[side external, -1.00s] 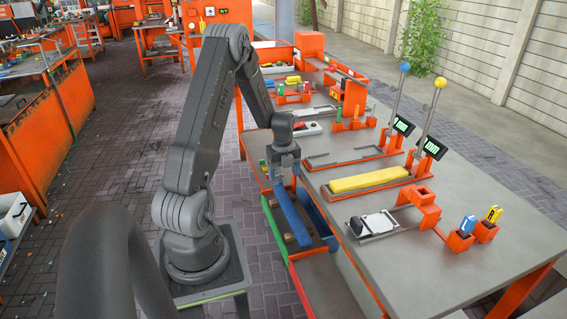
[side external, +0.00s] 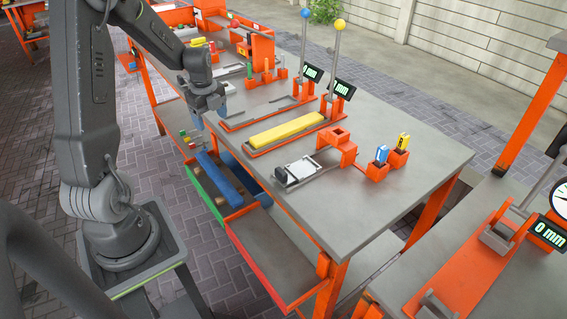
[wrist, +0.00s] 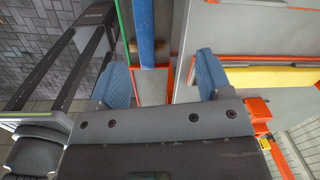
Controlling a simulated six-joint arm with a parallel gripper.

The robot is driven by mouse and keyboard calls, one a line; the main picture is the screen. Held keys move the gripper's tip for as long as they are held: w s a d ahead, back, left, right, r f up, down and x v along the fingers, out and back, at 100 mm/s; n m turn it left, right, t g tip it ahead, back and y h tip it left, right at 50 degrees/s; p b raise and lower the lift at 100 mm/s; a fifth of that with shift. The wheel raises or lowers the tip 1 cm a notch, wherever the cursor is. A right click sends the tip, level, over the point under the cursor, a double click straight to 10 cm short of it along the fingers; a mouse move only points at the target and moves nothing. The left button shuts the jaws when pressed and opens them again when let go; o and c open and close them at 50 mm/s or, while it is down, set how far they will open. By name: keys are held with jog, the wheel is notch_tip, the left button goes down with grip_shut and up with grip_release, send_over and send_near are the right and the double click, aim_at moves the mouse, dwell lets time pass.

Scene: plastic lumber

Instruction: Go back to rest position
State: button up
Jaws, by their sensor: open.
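My gripper (side external: 209,117) hangs over the left edge of the grey worktable (side external: 330,215), above the side bins. Its blue fingers are apart and empty; they also show wide apart in the wrist view (wrist: 162,80). A blue plank (side external: 219,177) lies below it in the green-sided bin (side external: 205,196), clear of the fingers. The wrist view shows the plank (wrist: 145,32) beyond the gap between the fingers.
A yellow plank (side external: 287,129) lies in an orange fixture on the table. Two levers with a blue knob (side external: 305,13) and a yellow knob (side external: 340,23) stand behind it. A black-and-white device (side external: 297,172) sits at the table's near left edge.

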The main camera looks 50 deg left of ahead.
jog(key=d+r+n+t, duration=0.1)
jog(key=d+r+n, duration=0.4)
jog(key=d, duration=0.4)
jog(key=d+r+n+t, duration=0.2)
jog(key=d+r+n, duration=0.1)
jog(key=d+r, duration=0.55)
jog(key=s+d+r+n+t, duration=0.2)
jog(key=s+d+r+n, duration=0.1)
jog(key=s+d+n, duration=0.4)
jog(key=s+d, duration=0.3)
jog(key=d, duration=0.2)
jog(key=shift+s+d+n+h, duration=0.2)
jog(key=shift+s+n+h, duration=0.1)
jog(key=shift+n, duration=0.1)
